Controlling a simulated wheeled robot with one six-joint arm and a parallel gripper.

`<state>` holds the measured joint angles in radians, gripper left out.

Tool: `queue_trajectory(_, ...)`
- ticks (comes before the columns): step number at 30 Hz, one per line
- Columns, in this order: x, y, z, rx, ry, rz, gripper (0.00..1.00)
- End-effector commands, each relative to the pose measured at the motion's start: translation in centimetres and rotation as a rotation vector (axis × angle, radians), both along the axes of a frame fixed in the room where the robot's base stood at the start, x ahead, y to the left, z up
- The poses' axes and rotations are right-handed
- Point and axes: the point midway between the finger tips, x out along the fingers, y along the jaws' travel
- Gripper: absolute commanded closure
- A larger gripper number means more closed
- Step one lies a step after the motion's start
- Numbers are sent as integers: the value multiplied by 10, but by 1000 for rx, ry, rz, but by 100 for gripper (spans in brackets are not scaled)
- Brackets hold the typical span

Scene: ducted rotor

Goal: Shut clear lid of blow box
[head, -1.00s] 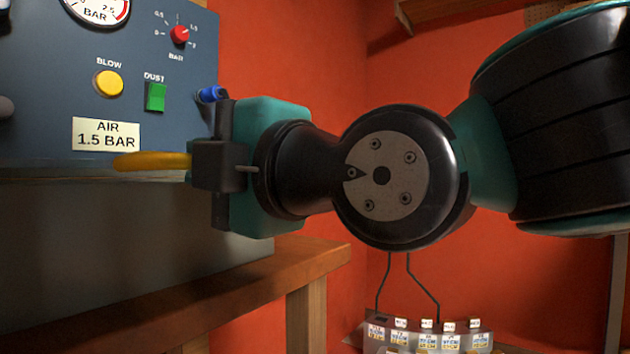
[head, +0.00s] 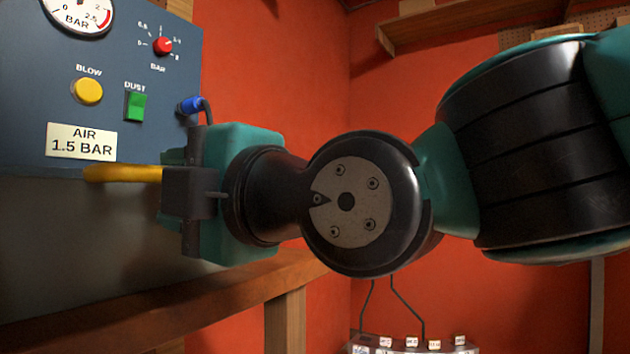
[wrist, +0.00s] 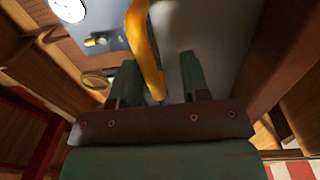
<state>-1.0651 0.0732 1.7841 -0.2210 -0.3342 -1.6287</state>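A yellow bar (head: 120,173), like a handle, juts left from my gripper under the blue-grey panel of the blow box (head: 60,110). In the wrist view the yellow bar (wrist: 143,45) is curved and runs between the two fingers of my gripper (wrist: 158,66). The fingers stand apart, with a gap on both sides of the bar, so my gripper is open around it. I cannot make out a clear lid in either view. My gripper and arm hide part of the box's right side in the head view.
The panel has a yellow BLOW button (head: 87,91), a green DUST switch (head: 136,106), a red knob (head: 162,46) and a blue hose fitting (head: 189,105) just above my gripper. A wooden bench beam (head: 200,300) runs below. A labelled rack (head: 410,346) stands low at right.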

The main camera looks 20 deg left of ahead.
Motion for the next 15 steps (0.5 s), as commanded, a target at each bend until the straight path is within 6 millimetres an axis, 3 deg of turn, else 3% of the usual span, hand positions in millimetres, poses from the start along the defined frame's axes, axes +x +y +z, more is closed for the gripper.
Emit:
queue_trajectory(8, -1, -5, 4, 7, -3, 0, 58)
queue_trajectory(15, -13, -47, 3, 8, -4, -3, 58)
